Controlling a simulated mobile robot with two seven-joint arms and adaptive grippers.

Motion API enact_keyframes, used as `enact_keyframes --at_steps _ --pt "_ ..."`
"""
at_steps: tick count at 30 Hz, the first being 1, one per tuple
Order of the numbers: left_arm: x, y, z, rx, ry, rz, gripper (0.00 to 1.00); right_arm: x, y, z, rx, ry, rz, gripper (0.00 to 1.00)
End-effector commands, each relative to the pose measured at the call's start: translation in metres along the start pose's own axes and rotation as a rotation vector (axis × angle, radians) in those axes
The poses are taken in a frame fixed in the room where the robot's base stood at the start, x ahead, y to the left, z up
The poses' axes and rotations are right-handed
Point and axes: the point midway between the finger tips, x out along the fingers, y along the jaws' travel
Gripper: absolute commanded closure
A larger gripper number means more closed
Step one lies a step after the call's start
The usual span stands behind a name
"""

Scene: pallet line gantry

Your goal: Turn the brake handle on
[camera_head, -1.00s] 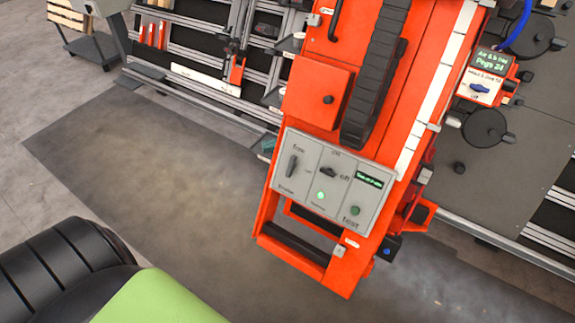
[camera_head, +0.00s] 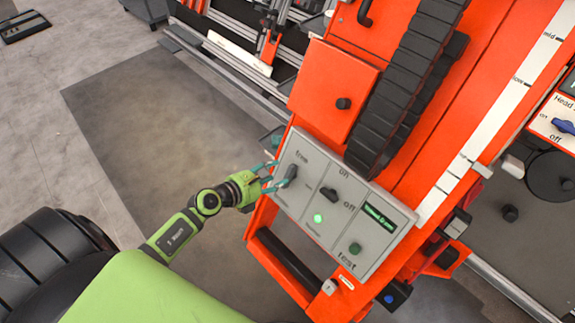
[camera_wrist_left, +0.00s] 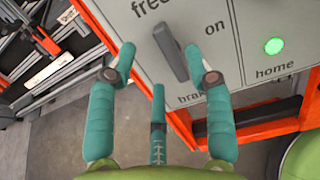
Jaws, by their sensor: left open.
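The brake handle (camera_head: 289,175) is a dark lever on the left of the grey control panel (camera_head: 375,247). In the left wrist view the brake handle (camera_wrist_left: 171,52) tilts between the label "free" above and the label "on" to its right, its upper end nearer "free". My left gripper (camera_head: 268,177) is open at the panel's left edge. In the left wrist view my left gripper's (camera_wrist_left: 167,62) teal fingers stand on either side of the handle. I cannot tell whether they touch it. My right gripper is out of view.
The orange gantry column (camera_head: 455,135) rises behind. Open floor (camera_head: 150,130) lies to the left.

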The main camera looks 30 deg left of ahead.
Motion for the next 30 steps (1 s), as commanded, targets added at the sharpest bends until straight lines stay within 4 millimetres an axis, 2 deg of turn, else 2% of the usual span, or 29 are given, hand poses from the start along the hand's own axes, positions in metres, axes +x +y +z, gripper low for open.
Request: enact_keyframes --at_steps 6,12,18,23,24,26,27,28,30 --pt "0.034 0.000 0.000 -0.006 -0.002 0.001 0.48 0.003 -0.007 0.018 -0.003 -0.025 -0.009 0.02" --pt "0.059 -0.001 0.000 -0.007 -0.001 0.000 0.48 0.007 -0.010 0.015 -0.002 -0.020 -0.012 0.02" --pt "0.066 -0.001 0.000 -0.006 0.000 0.000 0.48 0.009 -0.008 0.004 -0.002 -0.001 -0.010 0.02" --pt "0.066 -0.001 0.000 -0.007 0.000 0.000 0.48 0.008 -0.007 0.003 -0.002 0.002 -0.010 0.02" --pt "0.066 -0.001 0.000 -0.007 0.000 0.000 0.56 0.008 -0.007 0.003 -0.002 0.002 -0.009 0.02" --pt "0.066 -0.001 0.000 -0.007 0.000 0.000 0.80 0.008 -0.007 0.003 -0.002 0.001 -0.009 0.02" --pt "0.066 -0.001 0.000 -0.007 0.000 0.000 0.96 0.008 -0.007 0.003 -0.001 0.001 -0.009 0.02" --pt "0.065 -0.001 0.000 -0.007 0.000 0.000 1.00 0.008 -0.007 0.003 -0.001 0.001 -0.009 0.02" --pt "0.065 -0.001 -0.001 -0.008 0.001 0.000 1.00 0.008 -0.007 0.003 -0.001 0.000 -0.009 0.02"
